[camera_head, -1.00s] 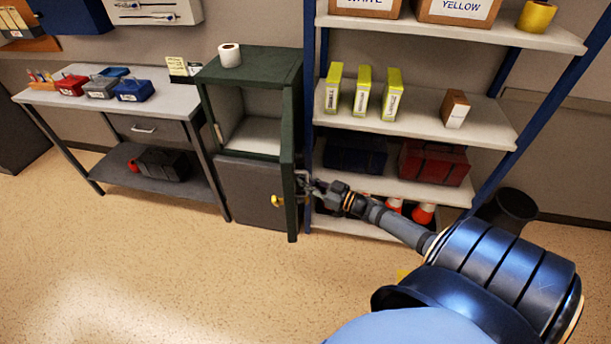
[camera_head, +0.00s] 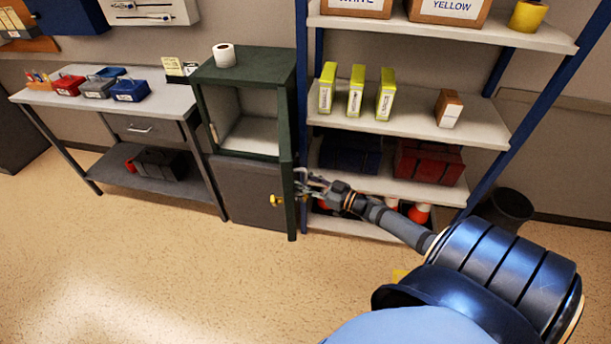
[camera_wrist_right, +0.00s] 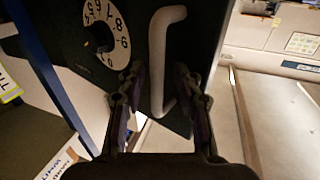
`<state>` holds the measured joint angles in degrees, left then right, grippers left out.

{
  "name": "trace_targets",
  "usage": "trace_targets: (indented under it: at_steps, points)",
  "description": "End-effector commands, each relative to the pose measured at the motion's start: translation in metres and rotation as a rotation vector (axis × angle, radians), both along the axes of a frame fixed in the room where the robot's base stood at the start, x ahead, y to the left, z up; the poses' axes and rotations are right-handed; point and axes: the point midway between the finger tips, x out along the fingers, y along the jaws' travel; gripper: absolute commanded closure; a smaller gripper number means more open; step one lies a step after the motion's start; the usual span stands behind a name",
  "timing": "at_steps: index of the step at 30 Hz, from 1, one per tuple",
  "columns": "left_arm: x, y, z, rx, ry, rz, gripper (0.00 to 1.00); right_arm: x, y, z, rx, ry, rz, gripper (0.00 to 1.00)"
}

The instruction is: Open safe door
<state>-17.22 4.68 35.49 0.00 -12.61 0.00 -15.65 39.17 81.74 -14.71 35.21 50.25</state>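The dark green safe (camera_head: 244,66) stands between the workbench and the shelf rack. Its front is open, showing a pale empty upper compartment and a grey lower panel with a yellow knob (camera_head: 276,200). The safe door (camera_head: 287,200) stands swung out on the right side, nearly edge-on to my head. In the right wrist view the door face shows a white number dial (camera_wrist_right: 106,30) and a grey bar handle (camera_wrist_right: 160,60). My right gripper (camera_wrist_right: 160,98) is at the door's outer face, its fingers apart on either side of the handle's lower part. My left gripper is out of view.
The workbench (camera_head: 170,95) is to the left. A paper roll (camera_head: 224,56) sits on the safe.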

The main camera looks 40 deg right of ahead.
Motion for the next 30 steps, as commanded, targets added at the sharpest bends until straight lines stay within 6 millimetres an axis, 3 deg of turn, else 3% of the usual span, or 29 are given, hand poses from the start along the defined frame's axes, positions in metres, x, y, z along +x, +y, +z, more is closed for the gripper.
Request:
trace_targets:
  at_steps: [8, 11, 21, 25, 30]
  points:
    - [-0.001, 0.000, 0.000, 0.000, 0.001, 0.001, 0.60, -0.002, -0.001, 0.002, -0.001, -0.003, 0.001, 0.65]
    - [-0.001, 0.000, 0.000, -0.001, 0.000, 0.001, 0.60, -0.015, -0.007, 0.001, -0.003, 0.001, 0.002, 0.65]
    - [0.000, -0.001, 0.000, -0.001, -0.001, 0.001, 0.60, -0.088, -0.036, 0.000, -0.003, 0.005, 0.005, 0.65]
    - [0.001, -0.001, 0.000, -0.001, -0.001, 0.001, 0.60, -0.104, -0.043, 0.000, -0.001, 0.002, 0.003, 0.65]
    - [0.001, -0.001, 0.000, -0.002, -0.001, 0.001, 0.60, -0.111, -0.047, 0.001, 0.000, -0.002, 0.000, 0.65]
